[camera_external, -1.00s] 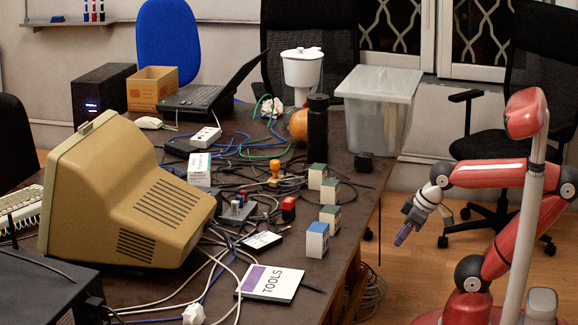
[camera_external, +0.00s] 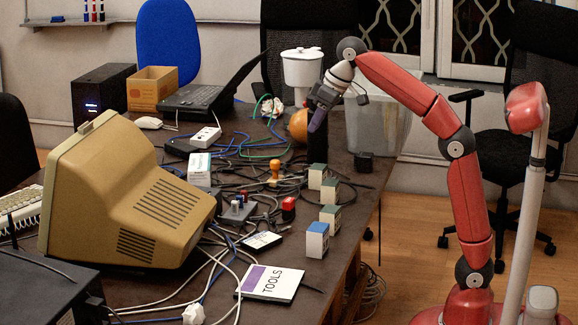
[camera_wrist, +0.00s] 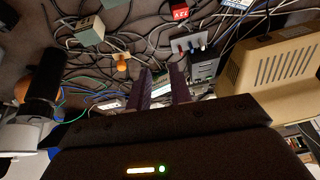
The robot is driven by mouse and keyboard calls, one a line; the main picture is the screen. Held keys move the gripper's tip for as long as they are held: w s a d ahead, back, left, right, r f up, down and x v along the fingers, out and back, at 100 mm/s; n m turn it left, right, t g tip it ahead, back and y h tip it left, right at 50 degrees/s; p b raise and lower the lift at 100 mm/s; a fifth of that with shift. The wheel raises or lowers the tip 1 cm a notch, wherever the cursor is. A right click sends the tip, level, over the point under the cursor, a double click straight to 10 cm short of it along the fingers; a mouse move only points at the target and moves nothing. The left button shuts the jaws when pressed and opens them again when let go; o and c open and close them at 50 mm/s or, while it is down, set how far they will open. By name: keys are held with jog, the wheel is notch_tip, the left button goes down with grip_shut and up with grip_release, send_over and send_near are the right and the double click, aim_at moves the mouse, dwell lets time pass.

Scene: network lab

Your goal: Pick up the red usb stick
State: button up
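A small grey hub (camera_external: 238,213) stands on the table beside the beige monitor, with small red and blue sticks upright in it. A tiny red stick (camera_external: 245,194) shows there; it is too small to identify surely as the usb stick. The hub with its sticks also shows in the wrist view (camera_wrist: 205,69), above right of the fingers. My gripper (camera_external: 317,122) is raised over the far right part of the table, in front of the black cylinder, well apart from the hub. In the wrist view its two purple fingers (camera_wrist: 163,80) are apart with nothing held between them.
A red box (camera_external: 288,208) stands right of the hub. Several small boxes (camera_external: 317,240) line the right edge. The beige monitor (camera_external: 130,195) rises left of the hub. Cables, a wooden stamp (camera_external: 274,172), a black cylinder (camera_external: 317,143) and a clear bin (camera_external: 376,125) crowd the table.

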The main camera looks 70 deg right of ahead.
jog(key=w+a+f, duration=0.2)
jog(key=w+f, duration=0.1)
jog(key=w, duration=0.6)
send_near(245, 191)
jog(key=shift+w+f+g+p, duration=0.2)
jog(key=shift+w+f, duration=0.3)
jog(key=shift+f, duration=0.25)
jog(key=shift+w+f+g+p, duration=0.15)
jog(key=shift+w+f, duration=0.3)
jog(key=shift+f, duration=0.3)
jog(key=b+x, duration=0.1)
jog(key=x, duration=0.6)
jog(key=shift+w+f+b, duration=0.1)
jog(key=shift+b, duration=0.25)
grip_shut()
